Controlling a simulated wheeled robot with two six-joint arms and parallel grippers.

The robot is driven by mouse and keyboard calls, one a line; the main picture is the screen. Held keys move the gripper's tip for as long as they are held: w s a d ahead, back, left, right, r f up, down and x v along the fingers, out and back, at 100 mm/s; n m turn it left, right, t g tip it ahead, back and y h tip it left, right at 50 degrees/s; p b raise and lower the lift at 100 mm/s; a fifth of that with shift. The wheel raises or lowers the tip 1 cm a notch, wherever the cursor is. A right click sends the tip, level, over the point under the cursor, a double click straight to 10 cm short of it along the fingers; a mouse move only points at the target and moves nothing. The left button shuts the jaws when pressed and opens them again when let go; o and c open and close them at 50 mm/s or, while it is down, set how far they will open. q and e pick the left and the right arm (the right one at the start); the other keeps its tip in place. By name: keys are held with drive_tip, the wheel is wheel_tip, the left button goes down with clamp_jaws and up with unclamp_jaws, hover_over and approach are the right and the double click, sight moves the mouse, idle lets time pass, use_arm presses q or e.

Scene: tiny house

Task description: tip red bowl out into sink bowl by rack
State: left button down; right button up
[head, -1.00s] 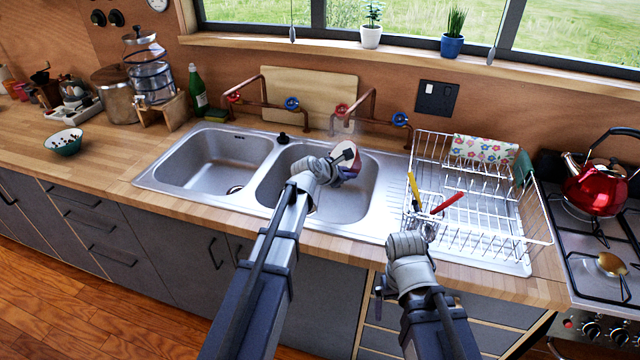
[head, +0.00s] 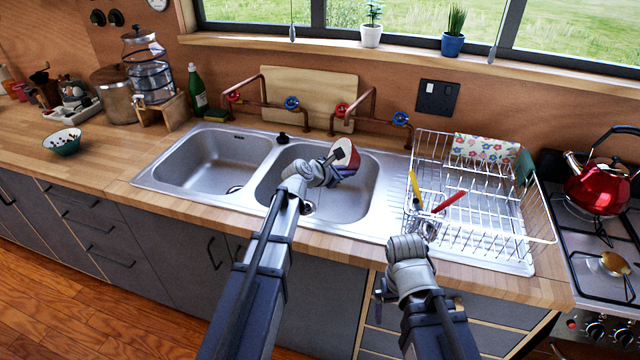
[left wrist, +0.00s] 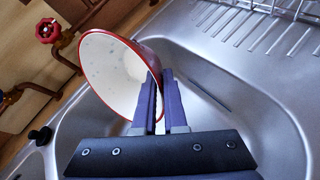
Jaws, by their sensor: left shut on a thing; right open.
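The red bowl (head: 346,153), white inside with a red rim, is tilted steeply on its side above the right sink basin, the sink bowl by the rack (head: 362,192). My left gripper (head: 338,160) is shut on its rim. In the left wrist view the bowl (left wrist: 112,72) shows an open white inside with a few faint specks, and the left gripper's fingers (left wrist: 156,100) pinch its wall. My right gripper (head: 408,245) is by the counter's front edge below the dish rack (head: 535,215); its fingertips are hard to make out.
Copper taps with red and blue handles (head: 400,119) stand behind the basins. The left basin (head: 215,165) is empty. A teal bowl with dark bits (head: 64,146) sits on the left counter. A red kettle (head: 597,185) stands on the stove at right.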

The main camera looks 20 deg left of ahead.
use_arm(q)
drive_tip(key=shift+a, duration=0.1)
drive_tip(key=shift+r, duration=0.15)
drive_tip(key=shift+w+d+g+y+p, duration=0.25)
drive_tip(key=shift+d+g+y+p, duration=0.2)
drive_tip(key=shift+p, duration=0.6)
drive_tip(key=shift+w+d+r+m+g+y+p, duration=0.3)
drive_tip(key=shift+w+d+g+y+p, duration=0.5)
drive_tip(key=shift+d+y+p, duration=0.65)
drive_tip(key=shift+w+d+r+m+g+y+p, duration=0.25)
drive_tip(key=shift+w+d+g+y+p, duration=0.4)
drive_tip(key=shift+d+g+y+p, duration=0.7)
drive_tip(key=shift+w+d+r+m+g+y+p, duration=0.35)
drive_tip(key=shift+w+d+y+p, duration=0.35)
drive_tip(key=shift+d+y+p, duration=0.8)
drive_tip(key=shift+a+p, duration=0.35)
drive_tip(key=shift+a, duration=0.1)
